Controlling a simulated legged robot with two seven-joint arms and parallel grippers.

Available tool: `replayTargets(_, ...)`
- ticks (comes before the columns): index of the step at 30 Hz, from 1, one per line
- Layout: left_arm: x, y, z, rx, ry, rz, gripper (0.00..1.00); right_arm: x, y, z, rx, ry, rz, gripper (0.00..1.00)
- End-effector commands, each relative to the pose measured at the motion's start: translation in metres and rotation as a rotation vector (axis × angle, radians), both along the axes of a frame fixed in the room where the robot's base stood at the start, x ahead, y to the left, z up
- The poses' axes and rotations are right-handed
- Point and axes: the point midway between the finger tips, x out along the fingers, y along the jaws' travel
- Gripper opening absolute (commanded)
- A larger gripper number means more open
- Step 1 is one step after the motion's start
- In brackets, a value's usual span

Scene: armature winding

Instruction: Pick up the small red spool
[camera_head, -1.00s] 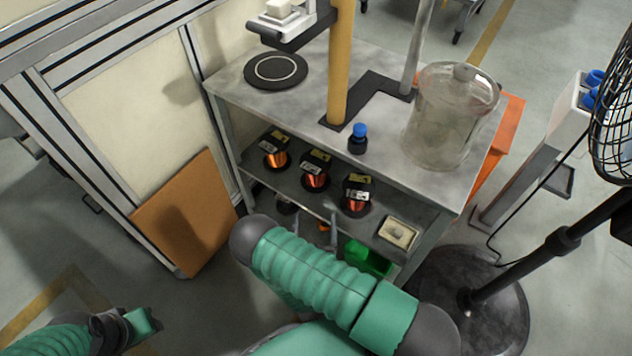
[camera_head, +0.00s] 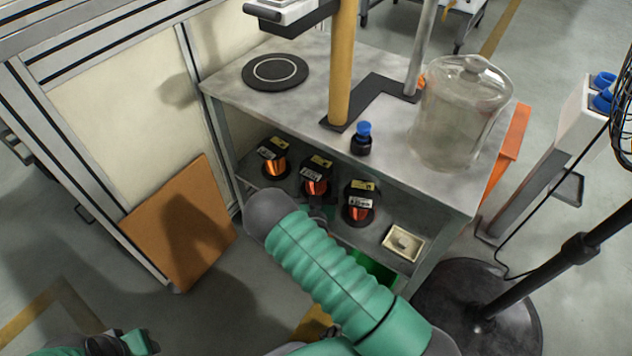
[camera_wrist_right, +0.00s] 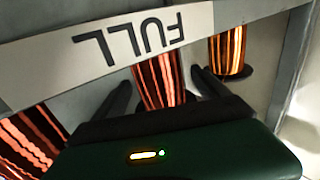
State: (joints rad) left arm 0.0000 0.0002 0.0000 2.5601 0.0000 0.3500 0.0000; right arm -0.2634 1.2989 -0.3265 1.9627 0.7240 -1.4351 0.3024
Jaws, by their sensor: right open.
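Three spools of red-orange wire with dark flanges and labelled tops stand in a row on the lower shelf in the head view: a left one (camera_head: 274,160), a middle, redder one (camera_head: 316,180) and a right one (camera_head: 358,205). My right gripper (camera_head: 320,207) is just in front of the middle spool, mostly hidden by my forearm. In the right wrist view its dark fingers (camera_wrist_right: 163,88) are open, with a red wire spool (camera_wrist_right: 160,78) in the gap between them. I cannot tell whether they touch it. My left gripper (camera_head: 138,342) is at the bottom left, partly cut off.
The shelf's front edge with a FULL label (camera_wrist_right: 130,48) crosses close to my fingers. The tabletop (camera_head: 225,85) overhangs the spools. A glass jar (camera_head: 460,120) stands on top.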

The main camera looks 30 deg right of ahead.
Motion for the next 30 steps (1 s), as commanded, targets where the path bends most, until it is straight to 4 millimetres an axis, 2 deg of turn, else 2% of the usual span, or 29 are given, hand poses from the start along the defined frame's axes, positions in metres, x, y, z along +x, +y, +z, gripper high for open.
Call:
replayTargets(3,0.0001,0.0,0.001,0.0,0.0,0.0,0.36,-0.0004,0.0001,0.0008,0.0,0.0,0.0,0.83)
replayTargets(22,0.0001,0.0,0.0009,0.0,0.0,0.0,0.36,-0.0006,0.0007,0.0004,0.001,-0.001,0.0,0.01)
replayTargets(30,0.0001,0.0,0.0014,0.0,0.0,0.0,0.36,0.0002,0.0003,0.0033,-0.003,-0.008,0.0,0.0)
